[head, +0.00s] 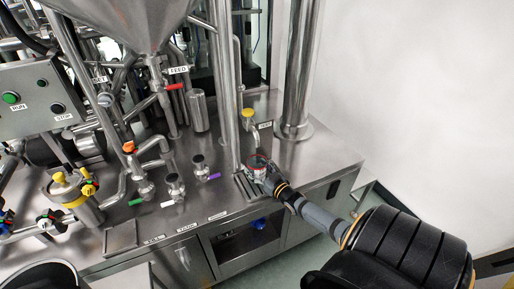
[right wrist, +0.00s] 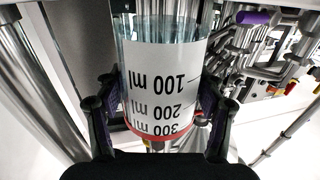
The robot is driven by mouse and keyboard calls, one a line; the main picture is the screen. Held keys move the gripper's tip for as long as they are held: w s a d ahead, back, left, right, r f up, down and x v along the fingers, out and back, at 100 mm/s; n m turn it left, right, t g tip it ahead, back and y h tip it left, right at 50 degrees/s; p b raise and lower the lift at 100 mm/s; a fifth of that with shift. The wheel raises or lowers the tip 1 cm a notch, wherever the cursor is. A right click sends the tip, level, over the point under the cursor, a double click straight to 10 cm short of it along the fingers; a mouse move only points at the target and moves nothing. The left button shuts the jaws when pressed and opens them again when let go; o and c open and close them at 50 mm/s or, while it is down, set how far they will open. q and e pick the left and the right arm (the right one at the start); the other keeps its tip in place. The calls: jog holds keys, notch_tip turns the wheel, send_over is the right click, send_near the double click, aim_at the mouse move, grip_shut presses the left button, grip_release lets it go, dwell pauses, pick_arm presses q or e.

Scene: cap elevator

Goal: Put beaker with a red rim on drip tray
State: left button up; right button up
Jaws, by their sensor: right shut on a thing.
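The beaker (head: 257,173) is clear with a red rim at its top and stands upright beneath the sample outlet. In the right wrist view the beaker (right wrist: 162,75) shows its white scale, upside down, with the red rim low in the picture. My right gripper (head: 271,178) is shut on it, with one finger on each side. The drip tray (head: 241,189) is the dark slotted grille on the counter. The beaker covers part of it in the head view; I cannot tell whether its base touches the tray. My left gripper is not in view.
A yellow-handled tap (head: 249,113) hangs just behind the beaker. A steel column (head: 225,90) rises close behind the tray. Small valves with purple (head: 201,170) and white handles stand to the left. The counter to the right of the tap is clear.

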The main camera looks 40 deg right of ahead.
jog(key=shift+f+b, duration=0.6)
jog(key=shift+f, duration=0.1)
jog(key=shift+r, duration=0.1)
notch_tip(320, 180, up, 4)
jog(key=p, duration=0.4)
jog(key=shift+r, duration=0.1)
jog(key=s+a+r+m+h+p, duration=0.35)
jog(key=s+a+r+p, duration=0.65)
jog(key=p, duration=0.6)
jog(key=b, duration=0.9)
send_near(252, 158)
notch_tip(252, 158, up, 3)
jog(key=w, duration=0.3)
jog(key=shift+n+g+h, duration=0.25)
jog(key=shift+n+g, duration=0.15)
jog(key=shift+n, duration=0.05)
jog(key=f+b, duration=0.1)
jog(key=b, duration=0.1)
jog(key=w+d+f+b, duration=0.1)
jog(key=b, duration=0.1)
jog(key=w+f+b, duration=0.1)
jog(key=f+b, duration=0.1)
jog(key=shift+w+d+f, duration=0.1)
jog(key=shift+w+d, duration=0.1)
jog(key=shift+d, duration=0.1)
jog(key=shift+w+d+b, duration=0.2)
jog(key=shift+w+b, duration=0.05)
jog(key=shift+b, duration=0.05)
